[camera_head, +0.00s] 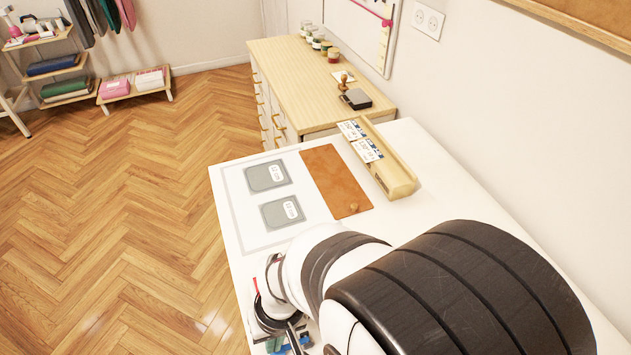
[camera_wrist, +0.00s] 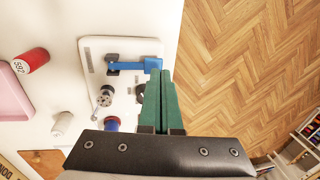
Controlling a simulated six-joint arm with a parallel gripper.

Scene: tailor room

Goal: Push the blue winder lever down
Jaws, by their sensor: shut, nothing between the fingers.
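The blue winder lever (camera_wrist: 125,66) shows in the wrist view, lying sideways from a dark pivot on the white winder plate (camera_wrist: 95,46). Its right end is beside the tips of my gripper (camera_wrist: 159,74). The green fingers are pressed together with nothing between them. From this angle I cannot tell whether they touch the lever or how high they are above it. A metal spindle (camera_wrist: 104,97) stands on the plate below the lever. In the head view my arm covers most of this area, and only a small bit of blue (camera_head: 296,347) shows at the bottom edge.
A red spool (camera_wrist: 32,61), a white spool (camera_wrist: 62,122) and a pink tray (camera_wrist: 9,90) are left of the winder. Grey labelled squares (camera_head: 259,180), a brown leather piece (camera_head: 333,181) and a wooden holder (camera_head: 398,180) lie on the white table's far part.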

